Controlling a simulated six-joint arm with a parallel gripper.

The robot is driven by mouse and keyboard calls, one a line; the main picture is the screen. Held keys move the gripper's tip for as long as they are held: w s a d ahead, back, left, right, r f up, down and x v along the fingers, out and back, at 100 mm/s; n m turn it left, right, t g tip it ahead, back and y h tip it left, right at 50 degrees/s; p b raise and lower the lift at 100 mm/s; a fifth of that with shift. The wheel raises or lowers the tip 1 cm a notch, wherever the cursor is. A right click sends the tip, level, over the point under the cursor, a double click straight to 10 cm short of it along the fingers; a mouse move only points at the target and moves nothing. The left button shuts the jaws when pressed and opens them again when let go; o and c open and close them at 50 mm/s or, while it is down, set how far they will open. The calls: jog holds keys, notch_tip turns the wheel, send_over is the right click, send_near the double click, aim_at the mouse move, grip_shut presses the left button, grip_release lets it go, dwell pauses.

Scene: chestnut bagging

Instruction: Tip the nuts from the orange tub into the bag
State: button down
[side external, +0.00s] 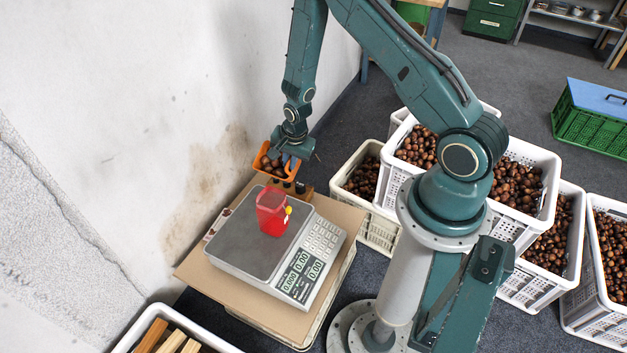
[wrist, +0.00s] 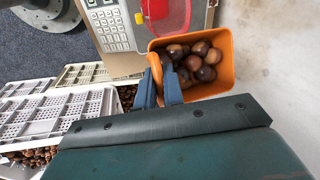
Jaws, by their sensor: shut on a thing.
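The orange tub (wrist: 222,88) holds several brown nuts (wrist: 196,62) and looks close to level. My gripper (wrist: 160,90) is shut on the tub's near-side part, with its blue fingers showing in the wrist view. In the side view my gripper (side external: 291,158) holds the tub (side external: 264,163) behind the scale. The red see-through bag (side external: 271,212) stands upright on the scale's grey plate, apart from the tub. It also shows in the wrist view (wrist: 172,14), just beyond the tub. I see no nuts in the bag.
The scale (side external: 243,250) with its keypad sits on a cardboard sheet (side external: 198,262) over a crate. A wall (side external: 120,120) stands close on the left. White crates of nuts (side external: 540,214) stand to the right. A crate with wooden pieces (side external: 205,338) is at the front.

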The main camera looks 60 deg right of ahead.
jog(key=a+f+n+t+h, duration=0.1)
jog(key=a+f+h, duration=0.6)
jog(key=h, duration=0.8)
jog(key=shift+n, duration=0.5)
dwell(0.6)
jog(key=shift+f, duration=0.15)
jog(key=shift+r, duration=0.25)
dwell(1.2)
